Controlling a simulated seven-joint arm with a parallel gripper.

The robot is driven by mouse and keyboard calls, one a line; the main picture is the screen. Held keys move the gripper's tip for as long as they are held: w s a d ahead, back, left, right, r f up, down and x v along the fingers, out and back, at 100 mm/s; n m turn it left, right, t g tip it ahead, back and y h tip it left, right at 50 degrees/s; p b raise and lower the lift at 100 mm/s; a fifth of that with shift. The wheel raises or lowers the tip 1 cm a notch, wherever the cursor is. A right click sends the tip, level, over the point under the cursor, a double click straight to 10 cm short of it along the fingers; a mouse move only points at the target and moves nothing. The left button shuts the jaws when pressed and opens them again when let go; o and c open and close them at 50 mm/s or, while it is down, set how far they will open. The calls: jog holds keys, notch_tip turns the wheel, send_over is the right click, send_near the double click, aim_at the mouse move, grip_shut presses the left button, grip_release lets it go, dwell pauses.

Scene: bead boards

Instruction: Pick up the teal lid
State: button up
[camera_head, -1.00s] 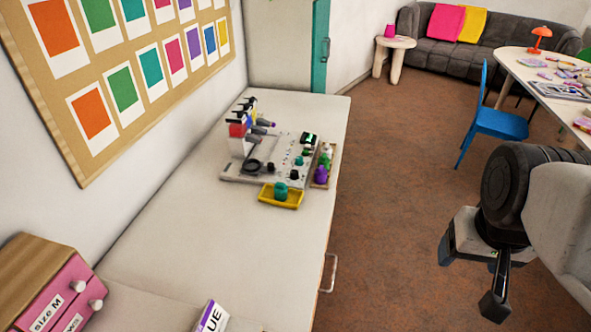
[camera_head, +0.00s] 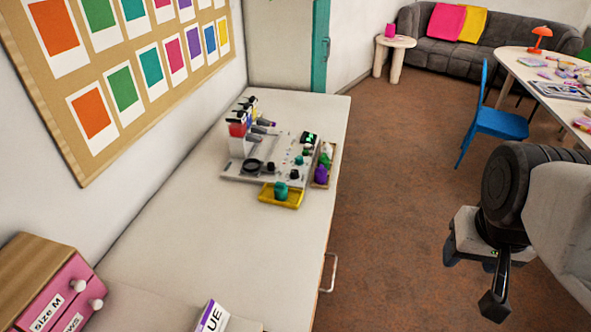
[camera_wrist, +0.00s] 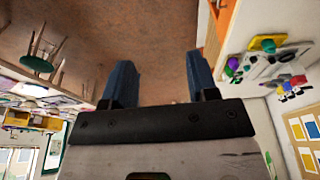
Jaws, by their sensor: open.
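A small teal piece (camera_head: 281,190), which looks like the teal lid, sits in a shallow yellow tray (camera_head: 292,203) on the long counter. It is too small to make out its exact shape. The tray also shows at the upper right of the wrist view (camera_wrist: 282,38). My gripper (camera_head: 473,280) hangs over the floor to the right of the counter, well apart from the tray. In the wrist view its two blue fingers (camera_wrist: 160,82) stand wide apart with nothing between them.
Behind the yellow tray lies a grey board (camera_head: 240,171) with several dark and green pieces and upright bottles at its left. A tan tray (camera_head: 320,184) holding purple and green pieces lies right of it. A purple-and-white box (camera_head: 212,317) and pink drawers (camera_head: 62,293) are nearer. The counter between is clear.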

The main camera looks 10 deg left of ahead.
jog(key=shift+c, duration=0.4)
jog(key=w+a+f+m, duration=0.1)
jog(key=w+a+m, duration=0.2)
jog(key=w+a, duration=0.35)
jog(key=w+a+m+g, duration=0.1)
jog(key=w+a+m, duration=0.3)
jog(key=w, duration=0.6)
jog(key=w+a+f+m, duration=0.1)
jog(key=w+a+m, duration=0.2)
jog(key=w+a, duration=0.45)
jog(key=w+a+f+m, duration=0.2)
jog(key=w+a+f, duration=0.2)
jog(key=a, duration=0.3)
jog(key=w+a+f+m+g, duration=0.1)
jog(key=w+a+f+m, duration=0.2)
jog(key=w+a+f, duration=0.2)
jog(key=w+a+f+m, duration=0.3)
jog(key=w+a+f, duration=0.2)
jog(key=a, duration=0.5)
jog(key=shift+w+a+f+g, duration=0.1)
jog(key=shift+w+f+g, duration=0.05)
jog(key=shift+f, duration=0.35)
jog(key=shift+w+f+g, duration=0.1)
jog(key=shift+f+g, duration=0.05)
jog(key=shift+f, duration=0.3)
jog(key=shift+a+f+m, duration=0.2)
jog(key=shift+a+m, duration=0.05)
jog(key=shift+m, duration=0.15)
jog(key=shift+f, duration=0.1)
